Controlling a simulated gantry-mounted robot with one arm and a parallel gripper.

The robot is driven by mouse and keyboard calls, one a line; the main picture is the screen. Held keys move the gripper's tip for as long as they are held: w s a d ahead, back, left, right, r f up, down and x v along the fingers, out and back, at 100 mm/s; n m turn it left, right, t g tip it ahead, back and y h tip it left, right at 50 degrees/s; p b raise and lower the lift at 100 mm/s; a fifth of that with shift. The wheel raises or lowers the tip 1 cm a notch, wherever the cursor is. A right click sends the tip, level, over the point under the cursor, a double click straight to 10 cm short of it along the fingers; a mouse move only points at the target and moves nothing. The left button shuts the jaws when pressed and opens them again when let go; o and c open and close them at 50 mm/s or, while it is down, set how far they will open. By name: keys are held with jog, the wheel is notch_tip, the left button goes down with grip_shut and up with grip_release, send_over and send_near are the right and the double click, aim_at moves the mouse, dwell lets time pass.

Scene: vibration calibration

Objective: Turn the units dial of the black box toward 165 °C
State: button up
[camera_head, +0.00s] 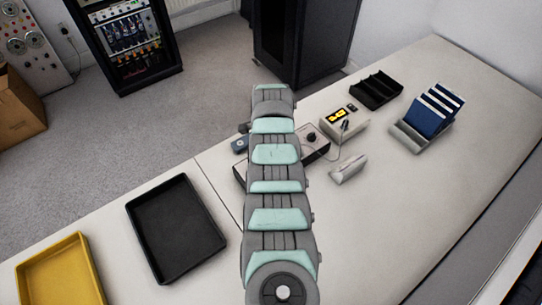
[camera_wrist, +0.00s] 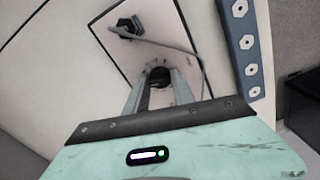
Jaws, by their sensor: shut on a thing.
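The black box (camera_head: 322,149) stands on the table behind my arm, which hides much of it; it has a pale top and dark sides. In the wrist view its pale panel (camera_wrist: 120,55) fills the upper middle. The units dial (camera_wrist: 158,74) is a dark round knob with small marks around it. My gripper (camera_wrist: 158,82) is shut on this dial, one finger on each side. The dial's pointer and the marks' values cannot be read. In the head view my arm hides the gripper.
A dark plug (camera_wrist: 127,27) with a grey cable sits on the panel beside the dial. A blue-grey strip with holes (camera_wrist: 245,50) lies alongside. A meter with a lit yellow display (camera_head: 341,121) stands right of the box.

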grip_shut()
jog(key=n, duration=0.3)
jog(key=shift+n, duration=0.3)
jog(key=n, duration=0.4)
jog(key=shift+n, duration=0.3)
jog(key=n, duration=0.4)
jog(key=shift+n, duration=2.8)
